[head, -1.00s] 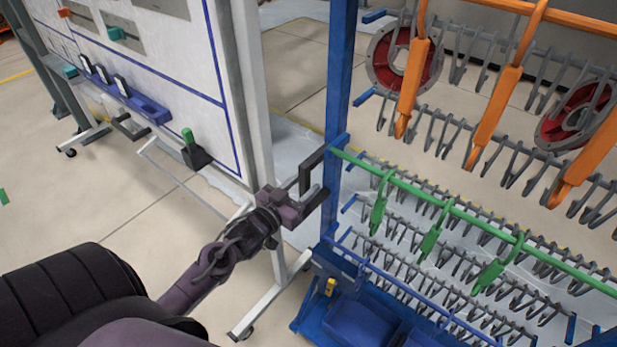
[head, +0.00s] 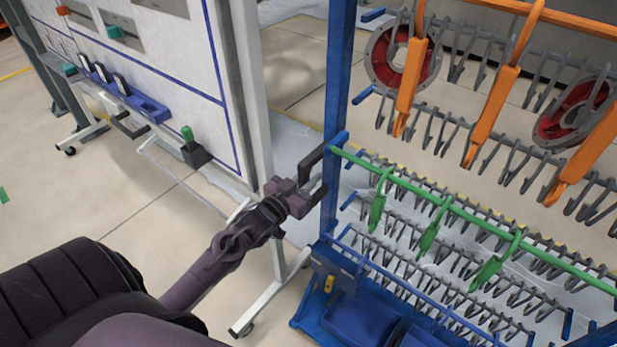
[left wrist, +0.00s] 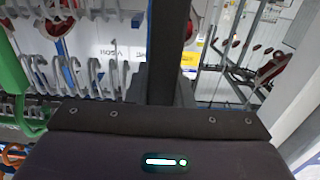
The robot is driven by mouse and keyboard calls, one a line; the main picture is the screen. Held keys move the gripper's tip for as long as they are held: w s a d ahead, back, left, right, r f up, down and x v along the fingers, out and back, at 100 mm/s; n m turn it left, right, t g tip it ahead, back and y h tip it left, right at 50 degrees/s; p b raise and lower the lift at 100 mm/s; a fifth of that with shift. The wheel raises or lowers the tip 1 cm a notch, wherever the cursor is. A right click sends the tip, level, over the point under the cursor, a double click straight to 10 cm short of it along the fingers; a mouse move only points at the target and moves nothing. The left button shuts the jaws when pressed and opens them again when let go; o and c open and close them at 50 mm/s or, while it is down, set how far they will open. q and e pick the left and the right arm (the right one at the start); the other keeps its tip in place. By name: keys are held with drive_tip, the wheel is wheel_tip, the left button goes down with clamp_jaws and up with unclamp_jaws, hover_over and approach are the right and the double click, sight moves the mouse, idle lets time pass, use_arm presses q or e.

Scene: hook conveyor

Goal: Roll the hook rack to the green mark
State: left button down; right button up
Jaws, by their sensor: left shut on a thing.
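The hook rack (head: 340,75) fills the right half of the head view, with a blue post, rows of grey hooks and a blue base. My left gripper (head: 311,180) is at the post's left side, shut on the rack's dark side handle (head: 310,160). In the left wrist view, a dark upright bar (left wrist: 166,45) stands between the fingers. A small green patch (head: 3,196) lies on the floor at the left edge of the head view, cut off by the frame; I cannot tell its full shape. My right gripper is out of view.
A white board on a wheeled frame (head: 170,75) stands close to the rack's left, its foot (head: 262,300) near the rack base. Orange hangers (head: 492,115), green hangers (head: 430,228) and red-grey round parts (head: 575,110) hang on the rack. Floor at left is open.

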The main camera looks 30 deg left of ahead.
use_arm(q)
drive_tip(key=shift+d, duration=0.1)
drive_tip(key=s+d+p, duration=0.1)
drive_tip(key=d+p, duration=0.1)
drive_tip(key=d, duration=1.1)
drive_tip(key=shift+d, duration=0.3)
drive_tip(key=c, duration=1.6)
unclamp_jaws()
drive_tip(key=shift+a, duration=0.1)
drive_tip(key=o, duration=0.3)
drive_tip(key=shift+d, duration=0.2)
drive_tip(key=shift+s, duration=0.1)
